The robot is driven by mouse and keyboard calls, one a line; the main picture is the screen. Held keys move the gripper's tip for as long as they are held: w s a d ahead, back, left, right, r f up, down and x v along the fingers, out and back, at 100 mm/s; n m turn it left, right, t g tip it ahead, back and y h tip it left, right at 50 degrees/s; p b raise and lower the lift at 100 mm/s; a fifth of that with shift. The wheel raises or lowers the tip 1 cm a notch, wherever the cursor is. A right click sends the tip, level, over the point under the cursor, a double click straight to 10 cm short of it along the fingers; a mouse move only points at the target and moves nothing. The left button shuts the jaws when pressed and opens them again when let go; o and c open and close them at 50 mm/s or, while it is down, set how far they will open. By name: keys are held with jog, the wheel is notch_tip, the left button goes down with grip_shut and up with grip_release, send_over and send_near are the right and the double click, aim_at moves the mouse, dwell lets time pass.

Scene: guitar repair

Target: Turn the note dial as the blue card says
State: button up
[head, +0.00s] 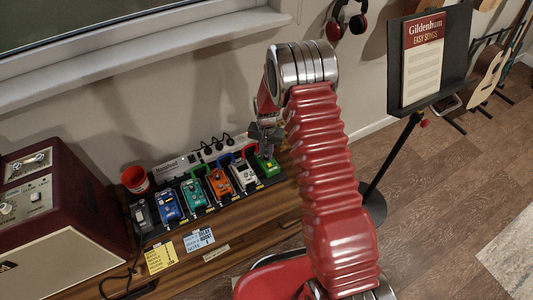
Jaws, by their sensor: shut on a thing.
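The blue card (198,240) lies on the wooden bench in front of the pedal row; its print is too small to read surely. A green pedal (269,168) sits at the right end of the row. My gripper (267,151) points down at the top of this pedal, with its jaws shut on a small part there, apparently the note dial. The jaws hide the dial, so its setting cannot be read. My red arm covers the area just right of the pedal.
A yellow card (160,257) lies left of the blue one. Blue (168,206), teal (194,195), orange (220,184) and white (243,174) pedals stand close by. A red cup (135,180), power strip (205,149), amplifier (70,215) and music stand (436,95) surround the bench.

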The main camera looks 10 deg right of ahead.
aim_at(266, 156)
jog(key=shift+n, duration=0.4)
grip_shut()
jog(key=shift+n, duration=2.6)
jog(key=o, duration=0.6)
grip_release()
jog(key=shift+r, duration=0.1)
notch_tip(266, 156, up, 14)
jog(key=shift+f, duration=0.2)
